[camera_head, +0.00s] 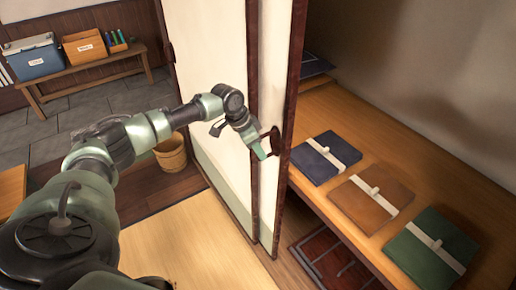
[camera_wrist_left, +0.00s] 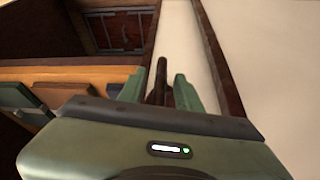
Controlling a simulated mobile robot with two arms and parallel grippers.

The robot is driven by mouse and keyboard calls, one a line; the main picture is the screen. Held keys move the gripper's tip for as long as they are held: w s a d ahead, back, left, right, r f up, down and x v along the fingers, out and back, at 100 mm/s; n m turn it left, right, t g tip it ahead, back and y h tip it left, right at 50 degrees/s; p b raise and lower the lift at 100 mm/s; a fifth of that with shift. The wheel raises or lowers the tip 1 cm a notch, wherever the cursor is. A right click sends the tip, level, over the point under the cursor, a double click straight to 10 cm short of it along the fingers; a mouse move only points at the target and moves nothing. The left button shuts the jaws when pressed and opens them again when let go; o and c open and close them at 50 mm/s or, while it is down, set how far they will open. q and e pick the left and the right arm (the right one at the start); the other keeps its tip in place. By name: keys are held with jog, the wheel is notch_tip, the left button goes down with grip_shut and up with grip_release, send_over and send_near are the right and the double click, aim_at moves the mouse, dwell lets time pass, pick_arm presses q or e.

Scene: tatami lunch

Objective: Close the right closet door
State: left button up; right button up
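Two cream sliding closet door panels with dark wood frames overlap in the head view. The right closet door (camera_head: 270,85) shows as a narrow cream strip beside the left panel (camera_head: 205,60), and the closet to its right stands open. A dark handle (camera_head: 272,139) stands out from the right door. My left gripper (camera_head: 261,149) is at this handle. In the left wrist view, the handle (camera_wrist_left: 158,82) stands between the two green fingers, with a slim gap at the right finger, so the gripper looks open around it. My right gripper is in no view.
The closet shelf (camera_head: 330,190) holds a blue folder (camera_head: 313,163), a brown folder (camera_head: 355,203) and a green folder (camera_head: 425,262). A dark framed item (camera_head: 325,255) lies below. A wooden bucket (camera_head: 171,152) and a bench (camera_head: 95,70) with boxes stand left.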

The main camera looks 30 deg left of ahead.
pick_arm(q)
grip_shut()
dwell(1.3)
